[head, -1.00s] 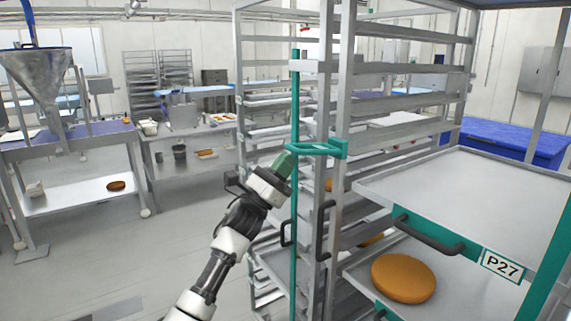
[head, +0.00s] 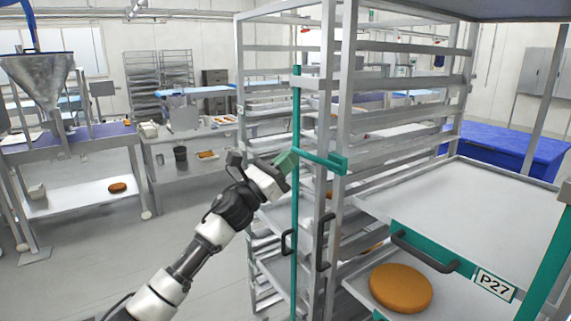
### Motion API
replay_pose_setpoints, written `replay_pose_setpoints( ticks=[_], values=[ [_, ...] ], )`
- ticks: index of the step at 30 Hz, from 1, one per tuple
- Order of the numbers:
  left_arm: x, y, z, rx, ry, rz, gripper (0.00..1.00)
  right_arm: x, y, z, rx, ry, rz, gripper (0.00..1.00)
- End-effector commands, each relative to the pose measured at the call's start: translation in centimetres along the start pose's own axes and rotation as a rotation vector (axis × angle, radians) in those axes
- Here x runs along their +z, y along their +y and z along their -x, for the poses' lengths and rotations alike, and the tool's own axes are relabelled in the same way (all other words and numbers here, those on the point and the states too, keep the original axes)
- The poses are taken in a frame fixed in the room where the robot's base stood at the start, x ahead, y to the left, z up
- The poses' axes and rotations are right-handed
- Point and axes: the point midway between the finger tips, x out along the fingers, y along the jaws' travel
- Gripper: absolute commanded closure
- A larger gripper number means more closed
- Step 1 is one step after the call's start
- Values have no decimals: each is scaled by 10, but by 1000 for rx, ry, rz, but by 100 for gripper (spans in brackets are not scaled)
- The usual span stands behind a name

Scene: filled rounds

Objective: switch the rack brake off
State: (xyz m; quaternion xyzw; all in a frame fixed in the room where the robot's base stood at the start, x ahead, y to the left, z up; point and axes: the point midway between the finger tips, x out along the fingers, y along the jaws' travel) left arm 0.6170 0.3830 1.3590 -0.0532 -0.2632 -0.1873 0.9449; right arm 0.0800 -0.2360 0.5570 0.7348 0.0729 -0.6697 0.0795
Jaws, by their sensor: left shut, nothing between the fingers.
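A tall metal rack (head: 343,105) stands at the centre. A thin green upright rod (head: 295,230) runs down its left front, with a green bar (head: 322,160) reaching from it to a green block on the rack post. I cannot tell for sure which of these green parts is the brake's lever. My left gripper (head: 287,161) comes up from the lower left, shut and empty. Its dull green fingertips are just left of the rod, at the bar's left end. I cannot tell whether they touch. My right gripper is out of view.
On the right, a rack labelled P27 (head: 495,284) has a bare tray (head: 465,205) and a black handle (head: 424,252). A round brown cake (head: 401,288) lies below. A steel table (head: 170,140) and open floor (head: 110,245) are on the left.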

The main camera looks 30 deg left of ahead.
Motion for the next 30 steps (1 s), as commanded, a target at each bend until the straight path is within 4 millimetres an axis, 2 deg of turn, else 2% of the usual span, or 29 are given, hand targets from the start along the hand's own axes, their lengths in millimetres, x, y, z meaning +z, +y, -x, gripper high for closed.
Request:
replay_pose_setpoints(
  ticks=[3, 15, 30],
  values=[
    [11, 0, -11, -1, -5, -2, 100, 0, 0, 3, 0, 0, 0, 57],
    [32, 0, -54, -2, -6, -3, 100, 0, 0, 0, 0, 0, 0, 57],
    [34, 0, -106, -1, -5, -1, 100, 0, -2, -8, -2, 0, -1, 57]
  ],
)
